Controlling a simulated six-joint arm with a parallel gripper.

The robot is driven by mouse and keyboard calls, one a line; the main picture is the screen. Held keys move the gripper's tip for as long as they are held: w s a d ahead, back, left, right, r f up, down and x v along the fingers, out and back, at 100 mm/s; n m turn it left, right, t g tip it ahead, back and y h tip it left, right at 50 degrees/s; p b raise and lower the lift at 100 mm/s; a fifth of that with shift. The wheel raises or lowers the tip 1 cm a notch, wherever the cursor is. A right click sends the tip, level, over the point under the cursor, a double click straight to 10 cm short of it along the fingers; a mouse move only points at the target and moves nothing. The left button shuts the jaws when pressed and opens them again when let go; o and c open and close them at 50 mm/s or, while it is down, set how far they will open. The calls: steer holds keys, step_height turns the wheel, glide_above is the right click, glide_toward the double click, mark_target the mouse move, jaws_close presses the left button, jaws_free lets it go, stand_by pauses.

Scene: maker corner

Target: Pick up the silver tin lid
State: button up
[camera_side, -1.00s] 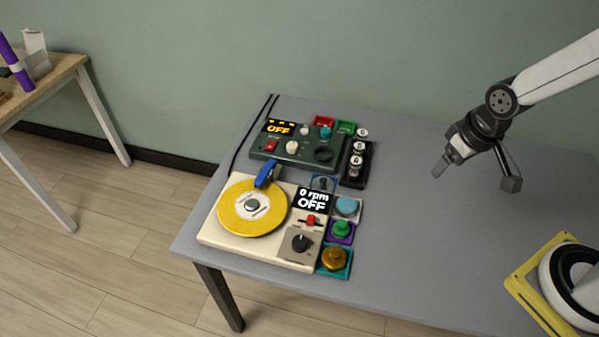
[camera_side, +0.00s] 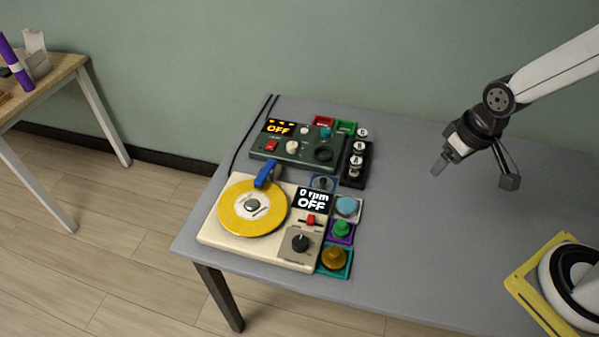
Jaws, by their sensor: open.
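I cannot make out a silver tin lid for certain. Small silvery round pieces (camera_side: 358,147) stand in a row at a black holder (camera_side: 355,178). A silvery round centre (camera_side: 251,204) sits on the yellow disc (camera_side: 235,222) of a cream turntable device (camera_side: 225,241). My gripper (camera_side: 439,167) is open and empty above the grey table, to the right of these things and apart from all of them.
A dark green device (camera_side: 270,152) with an OFF display stands behind the turntable. Small coloured trays with knobs (camera_side: 341,230) line the turntable's right side. The grey table (camera_side: 420,240) is clear between them and the yellow plate (camera_side: 523,282).

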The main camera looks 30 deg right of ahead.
steer(key=w+a+f+n, duration=0.1)
steer(key=w+a+n, duration=0.1)
steer(key=w+n, duration=0.35)
steer(key=n+g, duration=0.3)
steer(key=n, duration=0.9)
glide_toward(323, 179)
steer(key=shift+s+d+f+m, duration=0.2)
steer(key=shift+s+f+m, duration=0.05)
steer(key=shift+s, duration=0.3)
steer(key=shift+w+a+f+n, duration=0.3)
steer(key=shift+f+n, duration=0.1)
steer(key=shift+f, duration=0.15)
steer(key=shift+f, duration=0.1)
steer(key=shift+f, duration=1.15)
steer(key=shift+f, duration=0.1)
steer(key=shift+d+f, duration=0.1)
steer(key=shift+f, duration=2.4)
